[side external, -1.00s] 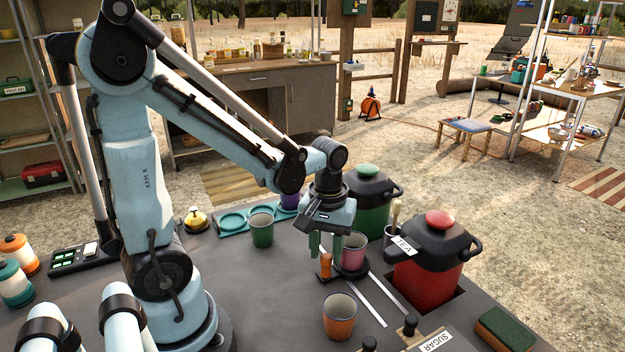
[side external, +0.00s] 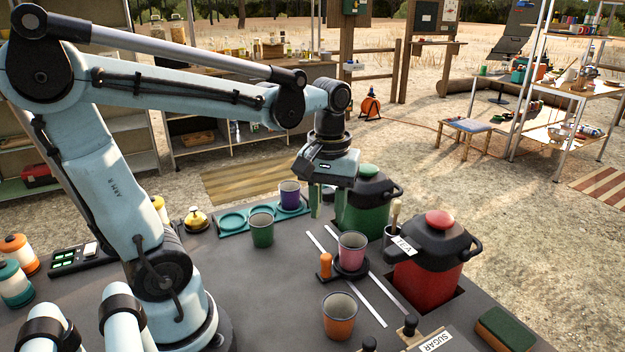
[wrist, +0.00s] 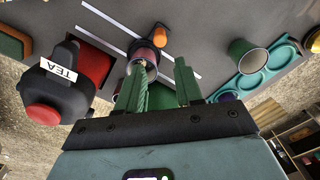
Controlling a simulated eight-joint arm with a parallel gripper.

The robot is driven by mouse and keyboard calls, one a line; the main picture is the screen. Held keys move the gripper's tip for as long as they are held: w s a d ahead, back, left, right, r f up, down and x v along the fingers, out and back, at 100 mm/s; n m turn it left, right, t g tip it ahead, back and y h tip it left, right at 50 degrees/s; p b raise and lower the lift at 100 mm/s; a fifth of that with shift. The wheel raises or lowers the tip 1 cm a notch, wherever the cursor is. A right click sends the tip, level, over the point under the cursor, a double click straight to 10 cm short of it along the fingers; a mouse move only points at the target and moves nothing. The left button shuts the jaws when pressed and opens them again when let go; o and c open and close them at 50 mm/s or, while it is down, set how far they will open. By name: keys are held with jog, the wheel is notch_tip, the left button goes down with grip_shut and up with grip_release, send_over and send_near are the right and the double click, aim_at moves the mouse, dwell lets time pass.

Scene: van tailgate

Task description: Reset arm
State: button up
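My gripper (side external: 322,203) hangs in the air with its green fingers pointing down, beside the green dispenser (side external: 362,205). In the wrist view my gripper (wrist: 157,88) shows its two fingers apart with nothing held between them. A pink cup (side external: 351,252) stands upright on a dark round holder (side external: 352,271) with an orange handle (side external: 325,265), between two white rails (side external: 370,303). My gripper is above and apart from the cup.
A red TEA dispenser (side external: 428,285) stands to the right. A green cup (side external: 262,230), purple cup (side external: 289,195) on a teal tray (side external: 232,222), and orange cup (side external: 340,318) stand around. A bell (side external: 196,219) sits at left. The counter's left middle is clear.

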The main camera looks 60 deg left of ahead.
jog(key=d+m+t, duration=0.1)
jog(key=m+t, duration=0.1)
jog(key=m, duration=0.1)
jog(key=d+m+t, duration=0.2)
jog(key=m, duration=0.1)
jog(key=d+f+m+t, duration=0.1)
jog(key=d+m+t, duration=0.1)
jog(key=m+t, duration=0.1)
jog(key=shift+w, duration=0.2)
